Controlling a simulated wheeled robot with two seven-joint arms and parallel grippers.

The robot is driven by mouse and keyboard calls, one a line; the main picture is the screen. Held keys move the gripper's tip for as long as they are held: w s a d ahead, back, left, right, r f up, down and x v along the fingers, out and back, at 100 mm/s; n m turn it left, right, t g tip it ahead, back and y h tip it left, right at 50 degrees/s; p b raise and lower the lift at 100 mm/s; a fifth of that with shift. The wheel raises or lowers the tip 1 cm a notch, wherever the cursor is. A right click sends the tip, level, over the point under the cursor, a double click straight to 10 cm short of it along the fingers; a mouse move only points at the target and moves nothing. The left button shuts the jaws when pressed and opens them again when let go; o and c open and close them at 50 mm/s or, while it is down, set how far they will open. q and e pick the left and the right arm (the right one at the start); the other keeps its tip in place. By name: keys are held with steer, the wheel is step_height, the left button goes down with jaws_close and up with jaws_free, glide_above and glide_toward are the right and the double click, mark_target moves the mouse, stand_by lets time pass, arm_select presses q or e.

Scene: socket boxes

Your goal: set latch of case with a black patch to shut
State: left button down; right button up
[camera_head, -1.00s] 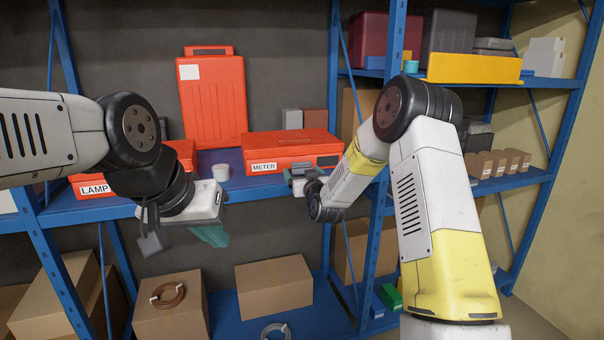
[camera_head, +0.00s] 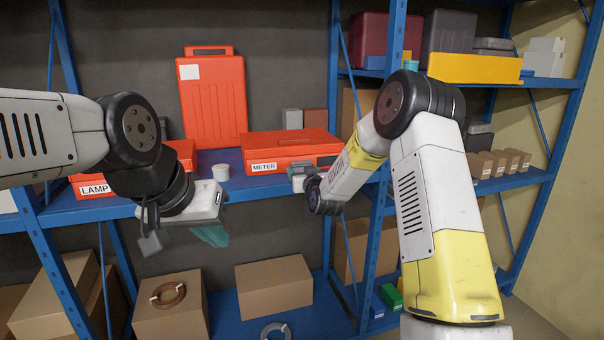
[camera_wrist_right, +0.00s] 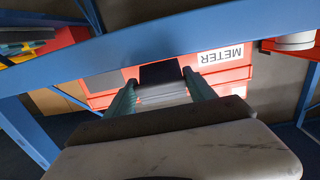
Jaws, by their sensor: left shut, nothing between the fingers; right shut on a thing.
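A red case labelled METER (camera_head: 290,148) lies on the blue shelf. A dark patch shows at the right end of its front; in the right wrist view this patch (camera_wrist_right: 107,81) is left of the fingers. My right gripper (camera_wrist_right: 158,88) is at the case's front, its teal fingers on either side of a black block, seemingly the latch (camera_wrist_right: 160,73), and shut on it. My left gripper (camera_head: 215,236) is shut and empty, pointing down in front of the shelf edge.
A red LAMP case (camera_head: 92,189) lies at the left, partly behind my left arm. A white cup (camera_head: 221,172) stands between the two cases. A tall red case (camera_head: 213,100) stands behind. A blue shelf beam (camera_wrist_right: 150,43) runs close to my right gripper.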

mark_target(299, 154)
steer(key=r+g, duration=0.2)
steer(key=shift+w+a+g+h, duration=0.15)
steer(key=shift+w+g+h, duration=0.15)
steer(key=shift+h, duration=0.1)
steer(key=g, duration=0.1)
steer(key=r+g, duration=0.1)
steer(key=shift+w+a+r+g+h, duration=0.1)
steer(key=shift+w+a+g+h, duration=0.1)
steer(key=shift+w+g+h, duration=0.2)
steer(key=g, duration=0.1)
steer(key=w+r+g+h, duration=0.1)
steer(key=g, duration=0.1)
steer(key=shift+w, duration=0.2)
steer(key=shift+w+a+r+g, duration=0.15)
steer(key=shift+w+g, duration=0.35)
steer(key=shift+g, duration=0.7)
steer(key=shift+w+g+h, duration=0.1)
steer(key=shift+g+h, duration=0.2)
steer(key=shift+g, duration=0.1)
steer(key=o, duration=1.4)
steer(key=shift+r, duration=0.1)
